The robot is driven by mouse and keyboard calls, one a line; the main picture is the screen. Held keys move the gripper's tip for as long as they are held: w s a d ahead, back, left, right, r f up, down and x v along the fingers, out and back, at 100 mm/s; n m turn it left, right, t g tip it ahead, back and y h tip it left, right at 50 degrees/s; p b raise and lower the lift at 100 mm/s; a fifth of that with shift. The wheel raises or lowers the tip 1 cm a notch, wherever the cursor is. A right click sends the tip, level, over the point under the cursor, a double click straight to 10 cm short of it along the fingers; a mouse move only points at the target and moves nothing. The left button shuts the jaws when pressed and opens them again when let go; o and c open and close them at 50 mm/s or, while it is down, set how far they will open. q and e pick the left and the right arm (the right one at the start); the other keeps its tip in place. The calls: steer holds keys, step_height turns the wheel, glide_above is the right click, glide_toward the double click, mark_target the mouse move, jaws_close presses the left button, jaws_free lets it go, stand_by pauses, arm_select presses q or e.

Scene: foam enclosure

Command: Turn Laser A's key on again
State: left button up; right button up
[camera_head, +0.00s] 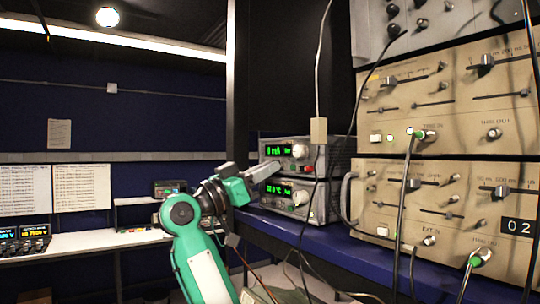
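A stack of two grey instrument units stands on the blue shelf. The upper unit (325,150) has a green display reading about "0 mA" and a pale round knob (300,151). The lower unit (322,207) has a green display reading about 22 °C and a knob (300,197). My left gripper (266,171) reaches the left front of the stack, around the seam between the units. Its fingers are too small to tell open from shut, or whether they touch. I see no key; the gripper covers part of the panel. My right gripper is not in view.
Beige rack modules (450,110) with knobs and cables stand at right. Cables hang in front of the stack's right side. The blue shelf (290,232) has little bare room. A white bench (90,240) is at left.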

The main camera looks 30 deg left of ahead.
arm_select(q)
steer(key=shift+x, duration=0.8)
steer(key=shift+c, duration=0.2)
jaws_close()
